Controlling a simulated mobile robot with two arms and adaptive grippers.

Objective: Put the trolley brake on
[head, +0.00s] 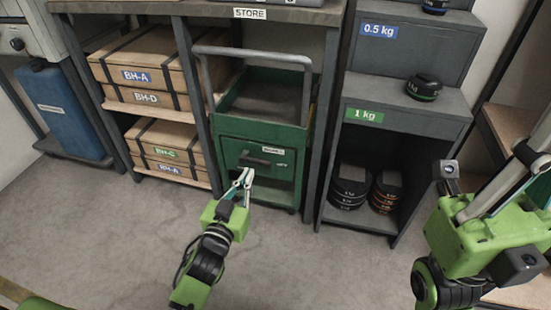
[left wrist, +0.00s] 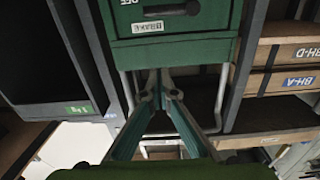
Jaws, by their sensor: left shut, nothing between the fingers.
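The green trolley (head: 229,128) with a grey push handle stands in the bay under the bench. Its front panel carries a black brake lever (head: 257,161), lying nearly level, with a small white label above it. In the left wrist view the lever (left wrist: 172,9) is at the top edge, partly cut off, beside an upside-down OFF label (left wrist: 130,2). My left gripper (head: 247,173) is shut and empty, just in front of the panel near the lever's left end; contact cannot be told. Its closed fingers (left wrist: 159,76) show in the wrist view.
Shelves with cardboard boxes (head: 145,75) stand left of the trolley, with a blue container (head: 62,108) further left. A dark weight rack (head: 400,122) stands close to its right. The bench post and rack side border the bay. The grey floor in front is clear.

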